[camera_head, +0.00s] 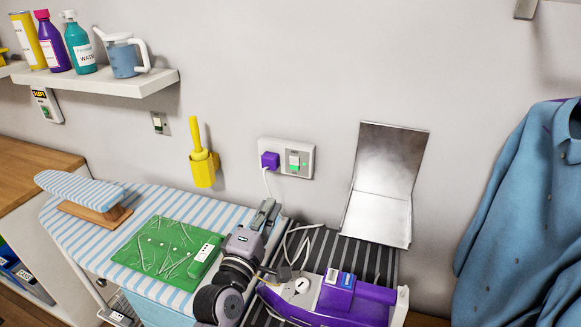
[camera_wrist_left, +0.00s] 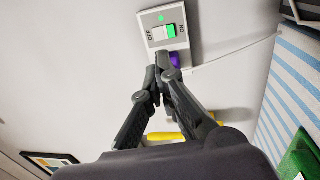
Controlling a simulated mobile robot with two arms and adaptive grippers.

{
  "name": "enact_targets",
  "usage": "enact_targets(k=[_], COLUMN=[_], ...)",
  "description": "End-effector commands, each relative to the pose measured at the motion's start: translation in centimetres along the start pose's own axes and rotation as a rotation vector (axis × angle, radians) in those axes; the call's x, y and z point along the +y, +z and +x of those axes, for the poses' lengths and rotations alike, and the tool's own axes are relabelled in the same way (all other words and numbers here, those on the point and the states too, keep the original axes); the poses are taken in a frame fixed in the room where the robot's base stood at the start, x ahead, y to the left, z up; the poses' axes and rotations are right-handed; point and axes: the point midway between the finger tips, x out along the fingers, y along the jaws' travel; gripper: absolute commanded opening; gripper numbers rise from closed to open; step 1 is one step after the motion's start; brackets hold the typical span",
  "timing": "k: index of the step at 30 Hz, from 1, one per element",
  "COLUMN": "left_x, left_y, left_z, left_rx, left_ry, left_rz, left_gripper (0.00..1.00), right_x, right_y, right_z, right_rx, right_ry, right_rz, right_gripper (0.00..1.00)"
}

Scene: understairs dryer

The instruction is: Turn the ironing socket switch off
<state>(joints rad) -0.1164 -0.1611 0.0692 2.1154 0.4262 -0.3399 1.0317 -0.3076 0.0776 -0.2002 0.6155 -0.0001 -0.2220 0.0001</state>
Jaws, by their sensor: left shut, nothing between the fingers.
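The ironing socket (camera_head: 305,150) is a white wall plate above the ironing board's right end. A purple plug (camera_head: 270,160) with a white cord sits in its left side, and its switch (camera_head: 294,160) shows green on the right. In the left wrist view, the switch (camera_wrist_left: 163,33) lies between OFF and ON labels, with green on the ON side and a green light lit. My left gripper (camera_head: 271,203) is below the socket in the head view, shut and empty. Its fingertips (camera_wrist_left: 157,72) appear close to the plug (camera_wrist_left: 174,61); contact cannot be told. My right gripper is not in view.
A purple iron (camera_head: 340,298) and an upright metal plate (camera_head: 385,180) are to the right. A yellow holder (camera_head: 203,168) hangs left of the socket. A green pad (camera_head: 165,250) lies on the striped ironing board (camera_head: 75,225). The wall around the socket is clear.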

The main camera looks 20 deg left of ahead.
Motion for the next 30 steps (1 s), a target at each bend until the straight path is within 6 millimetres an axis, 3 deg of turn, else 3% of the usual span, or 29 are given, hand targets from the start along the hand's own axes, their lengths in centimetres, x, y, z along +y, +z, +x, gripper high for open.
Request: enact_targets(k=[3,7,14,21,30], left_x=[0.0,0.1,0.3,0.2,0.0], left_y=[0.0,0.0,0.0,0.0,0.0], left_z=[0.3,1.6,6.2,10.9,13.7], left_rx=[0.0,-0.001,-0.001,-0.001,-0.001], left_ry=[0.0,0.001,0.001,-0.001,-0.001], left_rz=[0.001,0.002,0.002,0.003,0.002], left_gripper=[0.0,0.0,0.0,0.0,0.0], right_x=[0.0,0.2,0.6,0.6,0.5], right_y=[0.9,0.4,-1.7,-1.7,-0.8], right_z=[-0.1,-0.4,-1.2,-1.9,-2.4], right_rx=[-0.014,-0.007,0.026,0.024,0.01], right_ry=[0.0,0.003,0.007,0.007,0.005], right_rz=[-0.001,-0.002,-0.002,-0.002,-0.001], right_gripper=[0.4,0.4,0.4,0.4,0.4])
